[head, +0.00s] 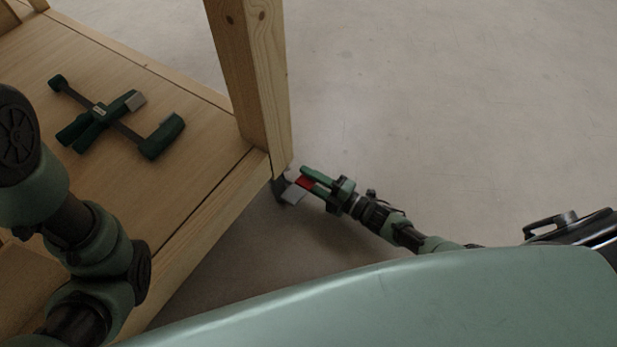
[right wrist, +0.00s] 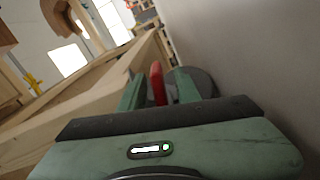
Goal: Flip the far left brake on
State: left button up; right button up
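A red brake lever (right wrist: 157,82) stands up beside a grey round caster wheel (right wrist: 205,80) in the right wrist view. My right gripper (head: 297,184) reaches in from the right, low near the floor. Its fingers are apart, one on each side of the lever, which also shows between them in the right wrist view (right wrist: 160,90). I cannot tell whether a finger touches it. My left arm shows at the left; its gripper is out of view.
The wooden frame has an upright post (head: 250,80) and a low shelf (head: 190,95). A green and black clamp-like tool (head: 128,130) lies on the shelf. The floor (head: 430,110) to the right of the post is clear. The frame's lower beam (right wrist: 90,100) runs left of my right gripper.

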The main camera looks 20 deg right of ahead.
jog(key=p+v, duration=0.2)
jog(key=v, duration=0.4)
jog(key=shift+s+d+r, duration=0.1)
jog(key=shift+s+d, duration=0.1)
jog(key=shift+s, duration=0.1)
jog(key=shift+s+d+p, duration=0.25)
jog(key=shift+p, duration=0.05)
jog(key=shift+s+d, duration=0.1)
jog(key=shift+s, duration=0.1)
